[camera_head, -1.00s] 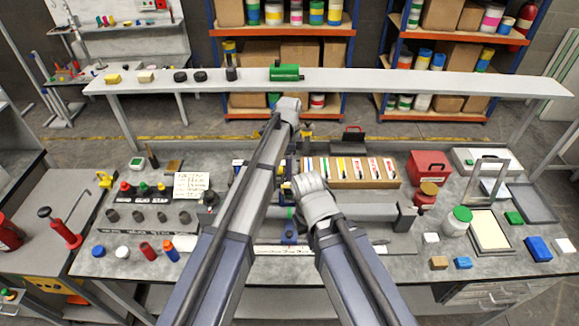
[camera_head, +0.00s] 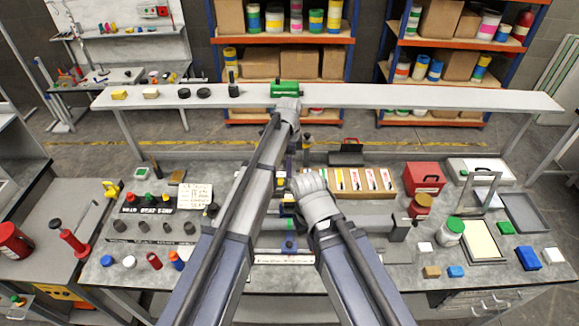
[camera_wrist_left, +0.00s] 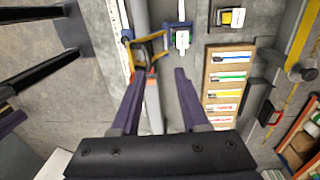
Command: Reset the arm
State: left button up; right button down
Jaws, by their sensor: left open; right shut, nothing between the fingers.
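My left arm (camera_head: 240,205) reaches up from the lower left over the bench and bends down at its grey joint (camera_head: 287,108). Its gripper is hidden behind the arm in the head view. In the left wrist view my left gripper (camera_wrist_left: 156,90) has its two dark purple fingers spread apart, with nothing held between them. A yellow-and-black framed item (camera_wrist_left: 145,50) appears beyond the fingertips. My right arm (camera_head: 350,265) reaches up from the bottom centre to its grey joint (camera_head: 318,200) over the bench middle. The right gripper is hidden behind the arm.
The grey bench carries a rack of coloured cards (camera_head: 384,181), a red box (camera_head: 424,178), a green-lidded jar (camera_head: 450,232) and a grey tray (camera_head: 530,212). A raised shelf (camera_head: 400,97) spans its back, with a green object (camera_head: 285,89) on it. Stocked racks stand behind.

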pick_arm(q)
jog(key=shift+r, duration=0.45)
pick_arm(e)
jog(key=shift+r, duration=0.45)
pick_arm(q)
jog(key=s+a+n+t, duration=0.1)
jog(key=s+a+n, duration=0.75)
jog(key=s, duration=0.35)
jog(key=s+a+n+t, duration=0.1)
jog(key=s+a+n, duration=0.7)
jog(key=s+n, duration=0.3)
jog(key=s+d+f+m+b, duration=0.1)
jog(key=d+f+b, duration=0.2)
jog(key=f+b, duration=0.5)
jog(key=s+d+f+m+g+b, duration=0.1)
jog(key=d+f+b, duration=0.3)
jog(key=f+b, duration=0.4)
jog(key=s+d+f+m+y+b, duration=0.1)
jog(key=s+d+f+m+b, duration=0.2)
jog(key=f+b, duration=0.5)
jog(key=shift+s+d+f, duration=0.15)
jog(key=shift+s+d, duration=0.1)
jog(key=shift+d, duration=0.2)
pick_arm(e)
notch_tip(320, 180, down, 24)
jog(key=shift+f, duration=0.2)
jog(key=shift+w, duration=0.1)
